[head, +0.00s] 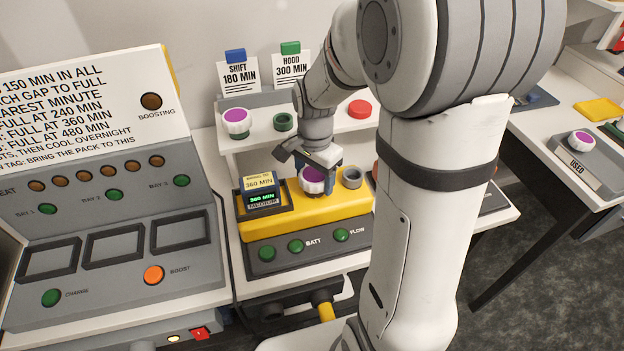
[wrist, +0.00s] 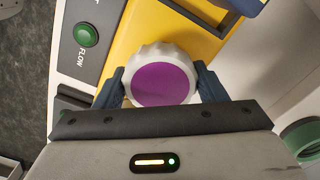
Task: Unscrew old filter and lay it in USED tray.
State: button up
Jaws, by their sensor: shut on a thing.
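A white ribbed filter with a purple top (head: 312,180) is at the top of the yellow unit (head: 290,218), beside an empty-looking grey ring port (head: 352,177). My gripper (head: 318,172) comes down over it from behind. In the wrist view the fingers of my gripper (wrist: 161,84) are shut on the two sides of the filter (wrist: 160,85). Its underside is hidden, so I cannot tell whether it is seated or loose. The grey USED tray (head: 578,172) is at the far right, with another purple-topped white filter (head: 581,142) in it.
The shelf behind holds another purple-topped filter (head: 237,122), a green ring (head: 284,122) and a red-topped thing (head: 359,109). A charging console (head: 110,245) stands at left. A gap with dark floor (head: 520,260) separates the bench from the right table.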

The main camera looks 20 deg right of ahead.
jog(key=n, duration=1.8)
jog(key=shift+r, duration=0.1)
jog(key=o, duration=1.1)
